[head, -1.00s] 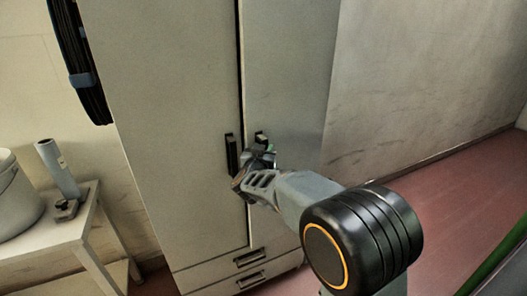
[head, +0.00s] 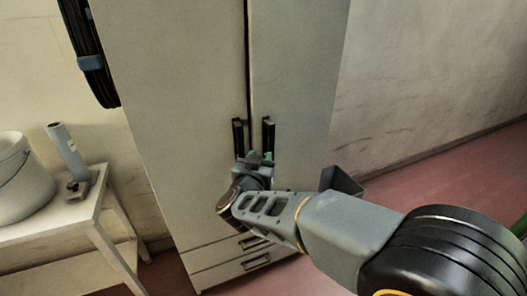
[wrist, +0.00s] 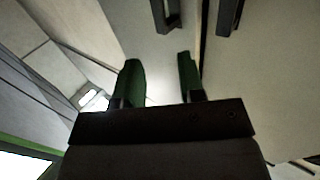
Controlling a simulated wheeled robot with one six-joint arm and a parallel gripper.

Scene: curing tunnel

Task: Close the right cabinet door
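The tall grey cabinet has a left door (head: 180,100) and a right door (head: 295,90). A dark line runs between them, widest near the top; the right door looks nearly flush, but I cannot tell whether it is fully closed. The right door's black handle (head: 268,134) stands beside the left door's handle (head: 238,136). My gripper (head: 258,158) is just below the handles, in front of the doors. In the wrist view its green fingers (wrist: 159,80) are apart with nothing between them, and both handles show beyond the fingertips, clear of them.
Drawers (head: 255,260) are under the doors. A small table (head: 80,215) with a grey pot (head: 22,185) stands at the left. A dark box-like shape (head: 341,181) shows behind my arm, right of the cabinet. The red floor (head: 440,165) at the right is clear.

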